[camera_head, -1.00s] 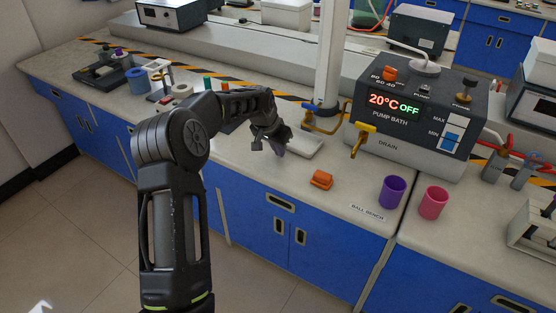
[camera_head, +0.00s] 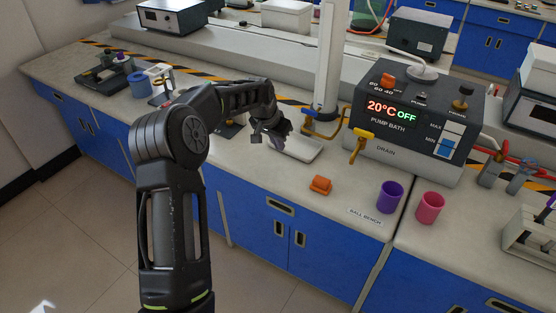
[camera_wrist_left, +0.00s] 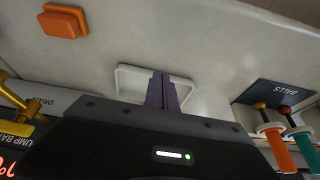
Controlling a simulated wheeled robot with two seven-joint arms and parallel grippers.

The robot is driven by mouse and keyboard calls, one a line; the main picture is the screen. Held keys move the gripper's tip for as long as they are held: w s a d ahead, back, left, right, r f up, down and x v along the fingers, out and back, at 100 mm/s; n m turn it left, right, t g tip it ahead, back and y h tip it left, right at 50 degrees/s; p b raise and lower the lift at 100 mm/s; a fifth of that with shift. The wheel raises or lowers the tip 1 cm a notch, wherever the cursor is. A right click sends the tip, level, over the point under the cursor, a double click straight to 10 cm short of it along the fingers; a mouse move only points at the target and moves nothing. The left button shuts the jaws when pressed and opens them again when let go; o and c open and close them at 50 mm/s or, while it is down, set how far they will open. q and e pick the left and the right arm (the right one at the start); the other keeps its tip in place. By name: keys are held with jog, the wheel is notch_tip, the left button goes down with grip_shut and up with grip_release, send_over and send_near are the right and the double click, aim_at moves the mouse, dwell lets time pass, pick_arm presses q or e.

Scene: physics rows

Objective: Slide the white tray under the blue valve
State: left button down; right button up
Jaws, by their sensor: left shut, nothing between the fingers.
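The white tray (camera_head: 305,152) is a shallow rectangle lying flat on the bench, left of the pump bath. It also shows in the left wrist view (camera_wrist_left: 134,83). My left gripper (camera_head: 277,143) is over the tray's left part, its fingers shut and empty. In the left wrist view its shut fingers (camera_wrist_left: 162,92) overlap the tray; I cannot tell whether they touch it. A yellow valve (camera_head: 361,143) sticks out at the pump bath's DRAIN label. I see no clearly blue valve; a blue-grey fitting (camera_head: 520,180) is at the right. My right gripper is not in view.
The pump bath (camera_head: 415,125) stands right of the tray. An orange block (camera_head: 320,186), a purple cup (camera_head: 389,197) and a pink cup (camera_head: 430,207) stand near the front edge. A white post (camera_head: 328,65) rises behind the tray. Bench between tray and orange block is clear.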

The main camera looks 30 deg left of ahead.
pick_arm(q)
notch_tip(320, 180, up, 3)
jog(key=shift+r+p, duration=0.15)
jog(key=shift+p, duration=0.7)
jog(key=shift+s, duration=0.1)
